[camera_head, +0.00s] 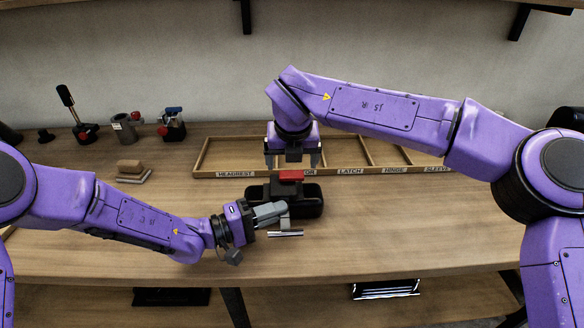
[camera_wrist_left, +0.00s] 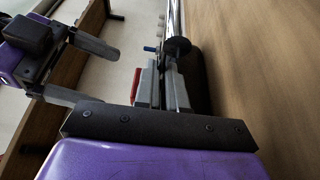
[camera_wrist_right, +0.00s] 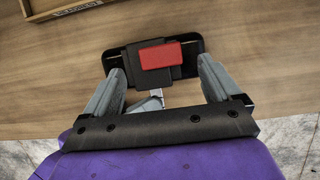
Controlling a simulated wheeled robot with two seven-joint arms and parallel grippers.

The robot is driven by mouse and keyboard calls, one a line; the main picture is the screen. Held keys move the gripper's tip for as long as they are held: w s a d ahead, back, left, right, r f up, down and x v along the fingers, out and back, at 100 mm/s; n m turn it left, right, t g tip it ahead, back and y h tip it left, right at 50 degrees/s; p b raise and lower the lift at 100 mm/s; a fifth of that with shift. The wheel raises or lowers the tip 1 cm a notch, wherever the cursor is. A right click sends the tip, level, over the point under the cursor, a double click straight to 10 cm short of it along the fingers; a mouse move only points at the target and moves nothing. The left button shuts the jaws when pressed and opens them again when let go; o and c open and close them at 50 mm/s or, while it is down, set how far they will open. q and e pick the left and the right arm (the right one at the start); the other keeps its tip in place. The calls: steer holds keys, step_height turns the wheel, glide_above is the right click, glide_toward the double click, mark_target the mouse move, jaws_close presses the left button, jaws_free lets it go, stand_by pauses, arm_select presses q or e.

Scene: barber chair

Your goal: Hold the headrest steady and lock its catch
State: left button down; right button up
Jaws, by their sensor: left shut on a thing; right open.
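The headrest (camera_head: 312,206) is a black padded block lying on the table, with a dark bracket on top. Its red catch (camera_head: 290,174) sits on the bracket; the catch also shows in the right wrist view (camera_wrist_right: 161,55). My left gripper (camera_head: 276,211) is shut on the headrest's front side, by a narrow metal part (camera_wrist_right: 155,96); the exact grip is partly hidden. My right gripper (camera_head: 292,161) is open and points down above the catch, one finger on either side. In the right wrist view its fingers (camera_wrist_right: 161,68) straddle the headrest with nothing between them gripped.
A wooden tray (camera_head: 222,174) with labelled compartments stands behind the headrest. A small brown block (camera_head: 130,166) on a pad, and several tools (camera_head: 122,128), stand at the back left.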

arm_select(q)
steer(key=shift+r, duration=0.1)
arm_select(e)
steer(key=v, duration=0.7)
steer(key=shift+r, duration=0.25)
steer(key=shift+s, duration=0.15)
arm_select(q)
steer(key=c, duration=1.1)
jaws_free()
steer(key=shift+s+a, duration=0.1)
